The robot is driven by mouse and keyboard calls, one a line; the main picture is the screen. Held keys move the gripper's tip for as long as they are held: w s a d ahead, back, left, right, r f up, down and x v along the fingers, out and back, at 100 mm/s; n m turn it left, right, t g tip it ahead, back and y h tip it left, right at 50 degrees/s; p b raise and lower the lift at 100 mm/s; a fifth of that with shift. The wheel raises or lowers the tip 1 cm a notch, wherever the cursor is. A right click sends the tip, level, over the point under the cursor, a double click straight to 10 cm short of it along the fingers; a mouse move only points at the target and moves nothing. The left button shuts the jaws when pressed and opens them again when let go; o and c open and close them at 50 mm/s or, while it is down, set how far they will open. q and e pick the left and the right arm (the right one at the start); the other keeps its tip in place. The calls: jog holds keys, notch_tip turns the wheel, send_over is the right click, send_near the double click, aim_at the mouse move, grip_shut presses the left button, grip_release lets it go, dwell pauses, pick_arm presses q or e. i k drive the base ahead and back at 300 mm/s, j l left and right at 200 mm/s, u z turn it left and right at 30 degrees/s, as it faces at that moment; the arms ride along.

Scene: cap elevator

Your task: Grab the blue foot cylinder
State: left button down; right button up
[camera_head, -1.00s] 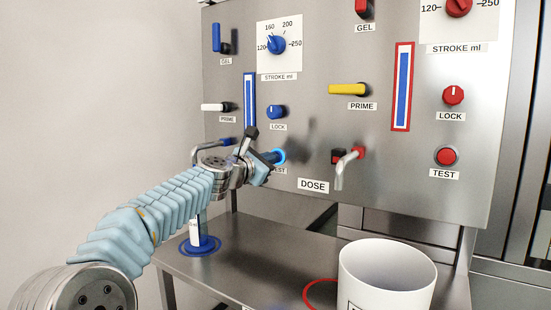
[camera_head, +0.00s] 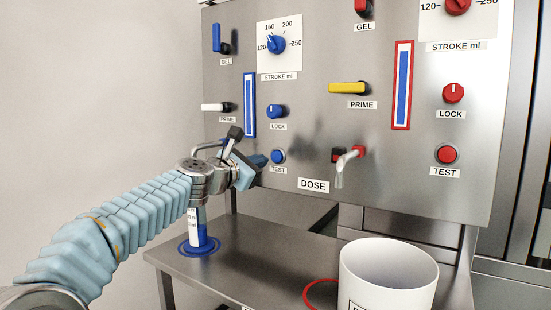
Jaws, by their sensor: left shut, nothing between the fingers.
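The blue foot cylinder (camera_head: 200,238) stands upright on the shelf inside a blue ring mark. It is clear with a white label and blue at the bottom, and my left arm hides its upper part. My left gripper (camera_head: 257,163) is shut and empty, above and to the right of the cylinder, in front of the steel panel and just left of the blue TEST button (camera_head: 278,156). My right gripper is not in view.
The steel panel (camera_head: 300,110) with knobs, levers and spouts stands behind the shelf (camera_head: 250,265). A white bucket (camera_head: 388,272) stands at the front right, by a red ring mark (camera_head: 314,297). The shelf between cylinder and bucket is clear.

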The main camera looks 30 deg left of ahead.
aim_at(199, 242)
jog(key=k+j, duration=0.1)
jog(key=k, duration=0.9)
